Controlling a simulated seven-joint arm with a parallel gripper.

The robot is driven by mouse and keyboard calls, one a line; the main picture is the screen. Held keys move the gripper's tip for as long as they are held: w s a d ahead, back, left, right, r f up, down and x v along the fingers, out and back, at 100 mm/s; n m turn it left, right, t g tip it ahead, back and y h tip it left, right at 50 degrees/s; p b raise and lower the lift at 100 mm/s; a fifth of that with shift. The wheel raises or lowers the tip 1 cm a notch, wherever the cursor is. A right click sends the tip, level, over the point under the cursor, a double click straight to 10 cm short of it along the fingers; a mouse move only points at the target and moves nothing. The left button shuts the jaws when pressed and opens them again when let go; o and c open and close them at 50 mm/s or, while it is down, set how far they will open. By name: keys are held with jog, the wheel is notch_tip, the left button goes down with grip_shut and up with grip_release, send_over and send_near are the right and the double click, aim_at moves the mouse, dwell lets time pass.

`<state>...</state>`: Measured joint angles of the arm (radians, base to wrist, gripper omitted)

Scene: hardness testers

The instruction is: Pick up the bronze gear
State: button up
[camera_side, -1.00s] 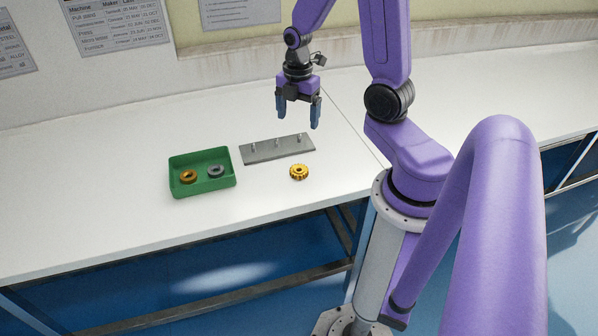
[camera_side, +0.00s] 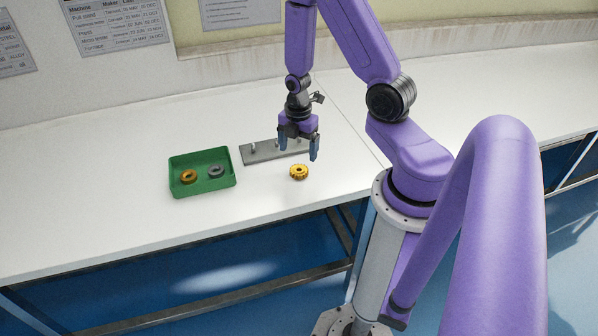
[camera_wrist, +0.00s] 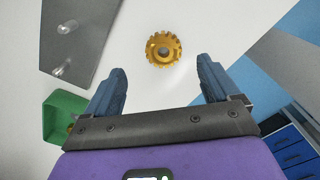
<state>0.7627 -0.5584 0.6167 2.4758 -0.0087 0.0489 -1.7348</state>
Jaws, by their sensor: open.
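A toothed golden-bronze gear (camera_side: 299,177) lies flat on the white table, in front of the grey plate. It also shows in the wrist view (camera_wrist: 164,62), at upper middle, just beyond the fingertips and between their lines. A more orange bronze-coloured gear (camera_side: 188,180) lies in the green tray at the left. My gripper (camera_side: 298,154) points down above the table, close to the golden-bronze gear and a little behind it in the side view. Its blue fingers are apart with nothing between them, and they do not touch the gear.
The green tray (camera_side: 205,188) also holds a grey gear (camera_side: 216,171). A grey plate (camera_side: 258,154) with upright pegs lies behind the golden-bronze gear, partly hidden by my gripper. The table (camera_side: 120,220) is clear in front and at the left.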

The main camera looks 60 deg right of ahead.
aim_at(299, 165)
jog(key=shift+s+a+f, duration=0.1)
jog(key=shift+s+f, duration=0.05)
jog(key=shift+f, duration=1.1)
jog(key=shift+s+a+f, duration=0.1)
jog(key=shift+s+f, duration=0.05)
jog(key=shift+f, duration=1.8)
jog(key=c, duration=1.3)
